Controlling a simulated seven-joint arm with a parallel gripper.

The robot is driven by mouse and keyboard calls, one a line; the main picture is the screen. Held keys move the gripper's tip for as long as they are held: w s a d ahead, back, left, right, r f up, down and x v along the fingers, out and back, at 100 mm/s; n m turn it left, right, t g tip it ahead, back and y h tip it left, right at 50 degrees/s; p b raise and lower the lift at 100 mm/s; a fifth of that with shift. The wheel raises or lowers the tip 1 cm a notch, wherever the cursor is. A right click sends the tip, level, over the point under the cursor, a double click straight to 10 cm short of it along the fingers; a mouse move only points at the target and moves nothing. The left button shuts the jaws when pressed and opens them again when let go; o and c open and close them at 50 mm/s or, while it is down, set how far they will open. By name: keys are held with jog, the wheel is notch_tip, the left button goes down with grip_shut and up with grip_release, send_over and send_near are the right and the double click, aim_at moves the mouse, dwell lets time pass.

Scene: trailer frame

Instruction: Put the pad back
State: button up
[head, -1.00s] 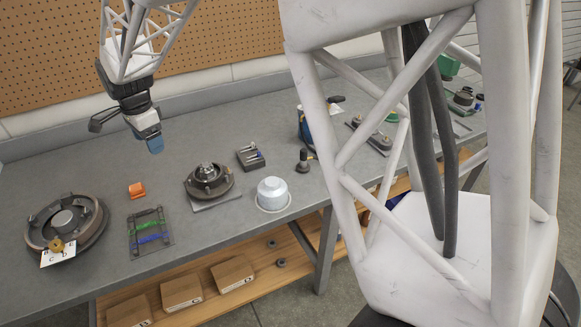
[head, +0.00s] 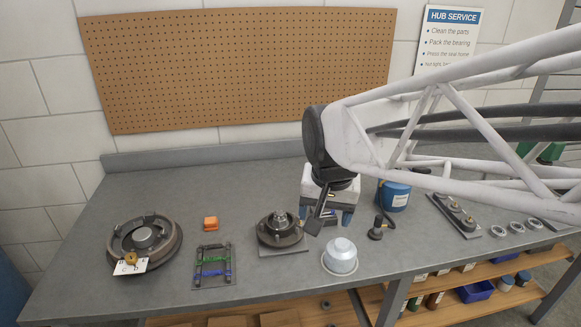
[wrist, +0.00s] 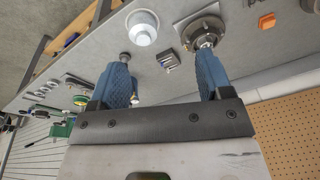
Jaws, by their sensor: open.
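A small orange block (head: 211,223), the likeliest pad by its look, lies on the grey bench behind a dark rack (head: 199,283). It also shows at the top right of the wrist view (wrist: 266,21). The rack bears a green strip (head: 214,259) and a blue strip (head: 213,272). My gripper (head: 327,214) is open and empty, with blue fingertips, above the bench to the right of the orange block and rack. In the wrist view my gripper (wrist: 164,62) has its fingers wide apart, with a small dark block (wrist: 168,61) on the bench beyond them.
A round hub on a plate (head: 281,229) stands between rack and gripper. A drum (head: 145,241) with a lettered card (head: 130,266) stands left. A blue can (head: 394,196) is right. Bench behind the orange block is clear.

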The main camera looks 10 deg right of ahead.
jog(key=s+d+f+n, duration=0.2)
jog(key=s+d+n, duration=0.1)
jog(key=s, duration=0.7)
jog(key=shift+s+d+n, duration=0.15)
jog(key=shift+s+n, duration=0.15)
jog(key=shift+n, duration=0.1)
dwell(1.4)
